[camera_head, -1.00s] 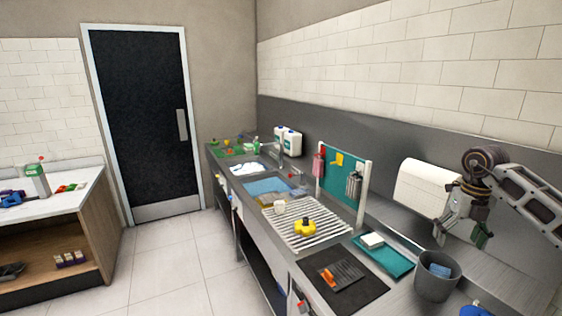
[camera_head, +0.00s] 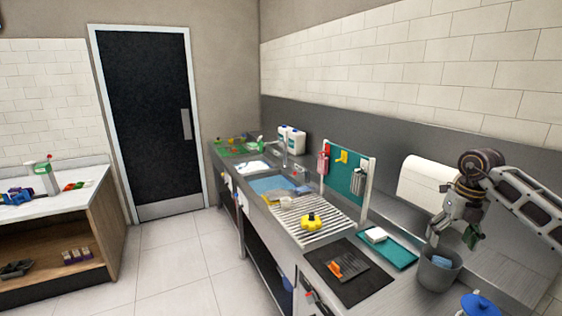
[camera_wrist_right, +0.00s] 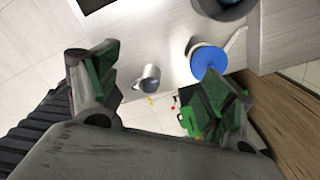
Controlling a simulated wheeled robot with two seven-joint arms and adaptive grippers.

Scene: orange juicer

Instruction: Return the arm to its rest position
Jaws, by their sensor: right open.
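My right arm comes in from the right edge in the head view. Its gripper (camera_head: 455,237) hangs above the counter near the grey bin, in front of the white box-like unit. In the right wrist view the two green-padded fingers of this gripper (camera_wrist_right: 160,78) stand wide apart with nothing between the pads. Beyond them are a blue-topped container (camera_wrist_right: 208,62) and a small grey metal cup (camera_wrist_right: 146,78), both apart from the fingers. My left arm and gripper do not show.
A grey bin (camera_head: 437,276) with something blue inside stands below the right gripper. A blue-lidded container (camera_head: 480,306) is at the bottom right. A teal tray (camera_head: 398,258), dark mat (camera_head: 368,290) and upright teal rack (camera_head: 343,178) line the counter. The floor (camera_head: 165,262) is clear.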

